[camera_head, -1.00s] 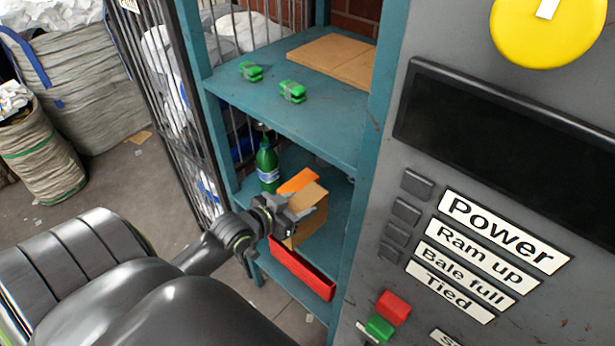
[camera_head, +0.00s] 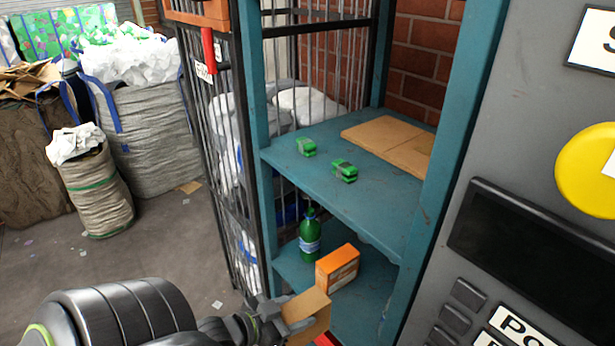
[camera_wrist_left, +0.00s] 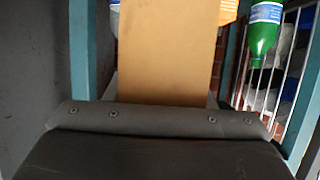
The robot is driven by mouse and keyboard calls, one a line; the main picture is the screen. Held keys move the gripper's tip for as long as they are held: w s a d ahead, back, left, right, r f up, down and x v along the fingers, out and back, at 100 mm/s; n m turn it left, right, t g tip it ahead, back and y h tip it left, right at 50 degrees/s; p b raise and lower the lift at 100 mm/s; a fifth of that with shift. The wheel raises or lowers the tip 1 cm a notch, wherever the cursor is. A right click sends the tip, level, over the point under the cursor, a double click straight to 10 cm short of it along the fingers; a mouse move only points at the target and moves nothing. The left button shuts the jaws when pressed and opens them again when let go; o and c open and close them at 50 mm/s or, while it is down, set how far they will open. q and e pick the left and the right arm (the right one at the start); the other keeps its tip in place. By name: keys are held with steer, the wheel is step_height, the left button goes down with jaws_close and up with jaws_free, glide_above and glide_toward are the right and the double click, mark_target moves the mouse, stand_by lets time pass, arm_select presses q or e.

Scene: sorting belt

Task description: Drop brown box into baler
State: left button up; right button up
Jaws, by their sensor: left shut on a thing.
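The brown box (camera_head: 308,310) is in my left gripper (camera_head: 290,320), low in the head view, in front of the teal shelf unit. In the left wrist view the box (camera_wrist_left: 167,50) is a plain brown face filling the middle, and the gripper body below it hides its lower end. My left gripper is shut on the box. The grey panel with a yellow disc on the right of the head view, probably the baler's front (camera_head: 520,130), shows only in part; no baler opening is visible. My right gripper is out of view.
An orange box (camera_head: 337,268) and a green bottle (camera_head: 310,235) stand on the lower teal shelf (camera_head: 385,285), close behind the held box. Two green bundles (camera_head: 344,171) and flat cardboard (camera_head: 388,145) lie on the upper shelf.

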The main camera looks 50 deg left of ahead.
arm_select(q)
steer(key=s, duration=0.8)
steer(key=shift+s+a+b, duration=0.35)
steer(key=shift+b, duration=0.1)
